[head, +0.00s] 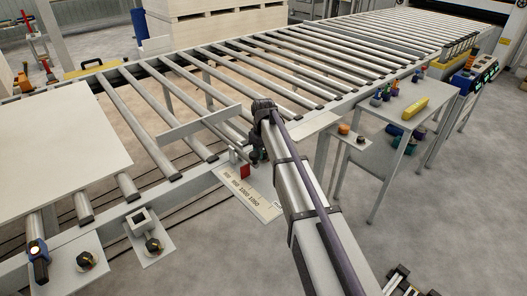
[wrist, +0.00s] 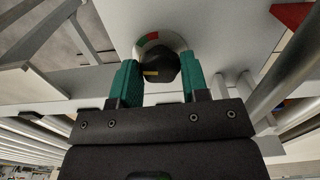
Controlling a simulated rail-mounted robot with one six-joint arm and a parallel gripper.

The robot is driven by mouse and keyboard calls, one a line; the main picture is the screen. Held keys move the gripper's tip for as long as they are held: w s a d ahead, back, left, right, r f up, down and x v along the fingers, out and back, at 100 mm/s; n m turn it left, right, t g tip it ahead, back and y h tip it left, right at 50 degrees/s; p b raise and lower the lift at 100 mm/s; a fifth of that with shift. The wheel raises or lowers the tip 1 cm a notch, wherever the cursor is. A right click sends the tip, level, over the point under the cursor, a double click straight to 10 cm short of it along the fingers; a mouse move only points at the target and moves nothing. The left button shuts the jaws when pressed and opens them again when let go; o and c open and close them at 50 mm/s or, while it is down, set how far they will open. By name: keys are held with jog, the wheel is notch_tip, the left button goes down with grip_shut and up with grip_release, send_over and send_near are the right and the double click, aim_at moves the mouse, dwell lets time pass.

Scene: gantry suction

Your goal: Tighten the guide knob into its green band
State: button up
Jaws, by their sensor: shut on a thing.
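The guide knob (wrist: 162,66) is black and faceted, with a short yellow mark on its left part, in the wrist view. Behind it a round dial (wrist: 153,40) shows white, red and green parts; the knob hides its lower part. My gripper (wrist: 160,76) has its green-padded fingers on both sides of the knob and is shut on it. The yellow mark points left; I cannot tell whether it lines up with the green band. In the head view my gripper (head: 257,152) is beside the roller conveyor's near edge, and my arm hides the knob there.
A guide rail (head: 198,124) crosses the rollers. Two other black knobs (head: 86,259) (head: 153,245) sit at front left. A table (head: 388,125) with several items stands right.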

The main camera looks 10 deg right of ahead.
jog(key=shift+m, duration=0.6)
jog(key=o, duration=0.9)
notch_tip(320, 180, up, 11)
jog(key=p, duration=1)
jog(key=shift+f+p, duration=0.1)
jog(key=shift+p, duration=0.3)
